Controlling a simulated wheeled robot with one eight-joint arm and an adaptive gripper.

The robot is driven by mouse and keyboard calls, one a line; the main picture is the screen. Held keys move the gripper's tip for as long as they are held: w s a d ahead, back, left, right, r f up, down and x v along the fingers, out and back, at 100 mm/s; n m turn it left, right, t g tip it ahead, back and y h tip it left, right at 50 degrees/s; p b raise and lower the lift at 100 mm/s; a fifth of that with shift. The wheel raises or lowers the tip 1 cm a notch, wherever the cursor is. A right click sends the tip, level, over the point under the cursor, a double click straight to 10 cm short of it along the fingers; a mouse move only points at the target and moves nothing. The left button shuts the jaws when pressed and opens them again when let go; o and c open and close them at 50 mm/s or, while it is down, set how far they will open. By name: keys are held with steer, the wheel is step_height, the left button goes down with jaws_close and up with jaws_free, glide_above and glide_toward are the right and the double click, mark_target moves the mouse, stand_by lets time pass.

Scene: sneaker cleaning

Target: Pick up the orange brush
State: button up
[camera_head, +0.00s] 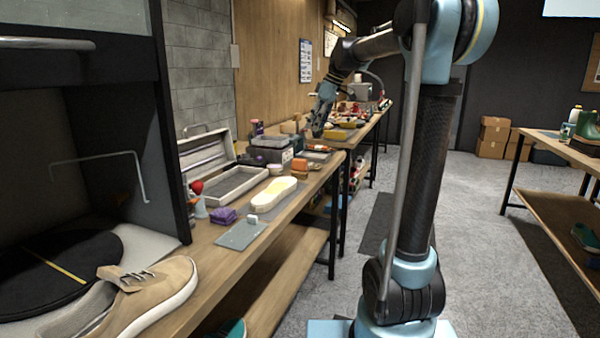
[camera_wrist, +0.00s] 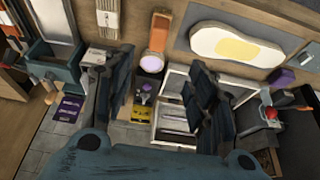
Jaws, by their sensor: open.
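An orange piece (camera_head: 300,165), which I take for the orange brush, lies on the long workbench (camera_head: 230,275) beyond the pale shoe sole (camera_head: 275,193). My gripper (camera_head: 319,127) hangs above the far part of the bench. In the wrist view its two dark fingers stand wide apart with nothing held between them (camera_wrist: 160,92). The orange block is beyond the fingertips and apart from them. Bristles cannot be made out.
An open grey case (camera_head: 235,185) lies on the bench, left of the sole. Several bottles and boxes crowd the far bench.

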mark_target(300, 159)
steer(key=x, duration=1.7)
steer(key=shift+w+a+f, duration=0.1)
steer(key=shift+w+a, duration=0.1)
steer(key=shift+a, duration=0.05)
steer(key=c, duration=1.1)
